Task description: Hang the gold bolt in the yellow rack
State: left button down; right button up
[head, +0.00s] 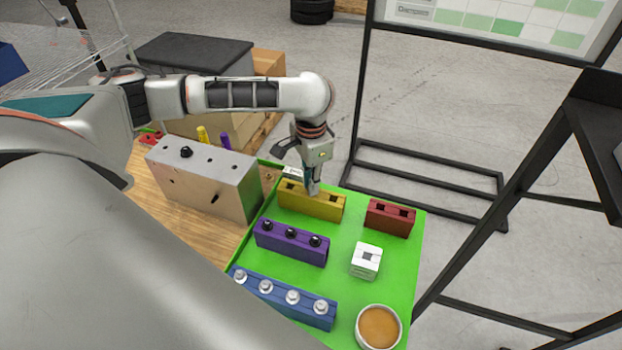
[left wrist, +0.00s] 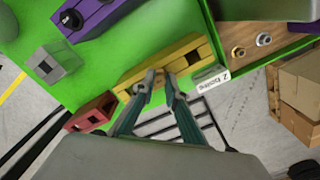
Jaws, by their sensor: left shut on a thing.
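The yellow rack (head: 322,211) stands near the far edge of the green mat, with a dark square slot showing near each end. It also shows in the left wrist view (left wrist: 190,47). My left gripper (head: 312,188) points down at the middle of the rack's top, between these slots. In the left wrist view its fingertips (left wrist: 160,82) are close together over the rack. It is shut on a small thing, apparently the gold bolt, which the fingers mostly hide. I cannot tell how deep the bolt sits in the rack. My right gripper is not in view.
On the green mat (head: 345,240) stand a red rack (head: 390,217), a purple rack (head: 290,243) with black bolts, a blue rack (head: 283,298) with silver bolts, a white block (head: 366,261) and a round bowl (head: 378,328). A grey chassis block (head: 205,175) stands to the left.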

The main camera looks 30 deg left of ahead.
pick_arm(q)
jog(key=shift+f, duration=0.15)
jog(key=c, duration=2)
grip_release()
jog(key=shift+o, duration=0.2)
notch_tip(320, 180, up, 9)
jog(key=shift+f, duration=0.15)
jog(key=shift+r, duration=0.2)
